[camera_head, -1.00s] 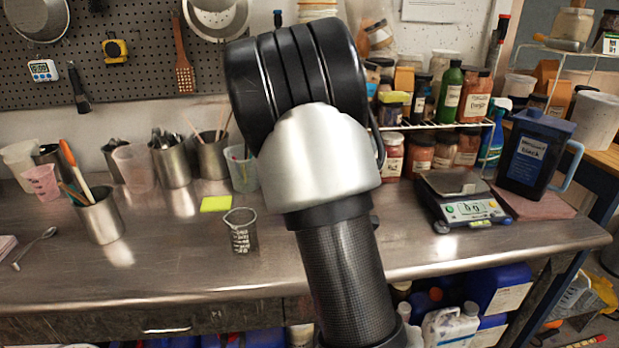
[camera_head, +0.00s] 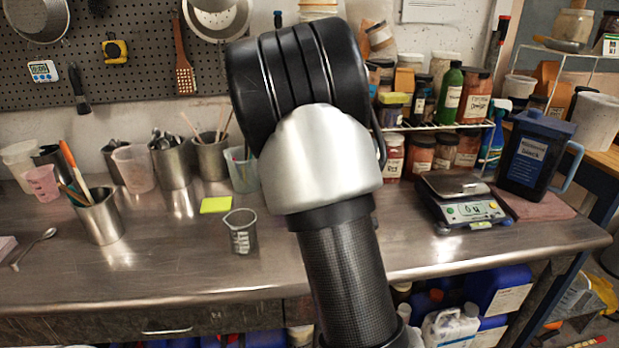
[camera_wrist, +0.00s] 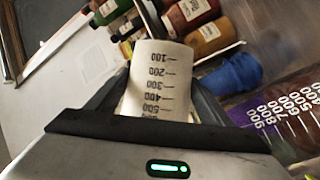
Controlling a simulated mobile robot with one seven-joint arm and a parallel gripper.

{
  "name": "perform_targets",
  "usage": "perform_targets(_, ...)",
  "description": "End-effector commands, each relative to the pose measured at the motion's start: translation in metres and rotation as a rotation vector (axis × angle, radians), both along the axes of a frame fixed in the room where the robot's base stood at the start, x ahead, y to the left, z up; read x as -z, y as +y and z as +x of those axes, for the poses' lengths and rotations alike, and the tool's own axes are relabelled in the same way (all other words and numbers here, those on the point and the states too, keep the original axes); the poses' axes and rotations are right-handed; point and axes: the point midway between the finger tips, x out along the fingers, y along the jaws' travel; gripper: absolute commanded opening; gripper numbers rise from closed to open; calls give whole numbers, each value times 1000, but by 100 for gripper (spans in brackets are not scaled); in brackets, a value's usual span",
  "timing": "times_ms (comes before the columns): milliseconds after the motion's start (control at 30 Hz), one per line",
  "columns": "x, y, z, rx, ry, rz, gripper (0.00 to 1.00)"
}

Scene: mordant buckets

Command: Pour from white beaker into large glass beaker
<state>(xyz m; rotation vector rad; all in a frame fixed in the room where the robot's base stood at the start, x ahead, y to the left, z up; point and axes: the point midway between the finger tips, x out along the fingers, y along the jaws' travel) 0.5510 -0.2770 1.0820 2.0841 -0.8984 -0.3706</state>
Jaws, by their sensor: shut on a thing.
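My gripper (camera_wrist: 160,98) is shut on the white beaker (camera_wrist: 158,75) in the wrist view. The beaker has black marks, with 100 towards its far end and 500 close to the gripper. I cannot tell its tilt for sure, and its inside is hidden. At the right edge of the wrist view stands a large glass beaker (camera_wrist: 285,108) with white numbers and purple contents, apart from the white beaker and only partly in frame. In the head view my arm hides my gripper and both of these beakers.
A small glass beaker (camera_head: 241,231) stands by a yellow note (camera_head: 215,205) on the steel bench (camera_head: 180,265). A scale (camera_head: 462,205) and a blue pitcher (camera_head: 535,155) stand at the right. Jars fill the rack behind. A blue object (camera_wrist: 235,72) shows in the wrist view.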

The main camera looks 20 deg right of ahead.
Motion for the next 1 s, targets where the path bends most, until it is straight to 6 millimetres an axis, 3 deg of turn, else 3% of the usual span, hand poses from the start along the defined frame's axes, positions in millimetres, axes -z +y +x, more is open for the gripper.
perform_targets(33, 15, 1, 0, 2, -80, 161, 32)
perform_targets(67, -3, -2, 0, 4, -122, 252, 32)
perform_targets(133, 13, -8, -3, 6, -153, 350, 32)
perform_targets(367, 17, -10, -4, 3, -174, 405, 32)
perform_targets(900, 91, -18, -6, 3, -227, 548, 32)
perform_targets(1000, 97, -24, -9, 5, -267, 629, 32)
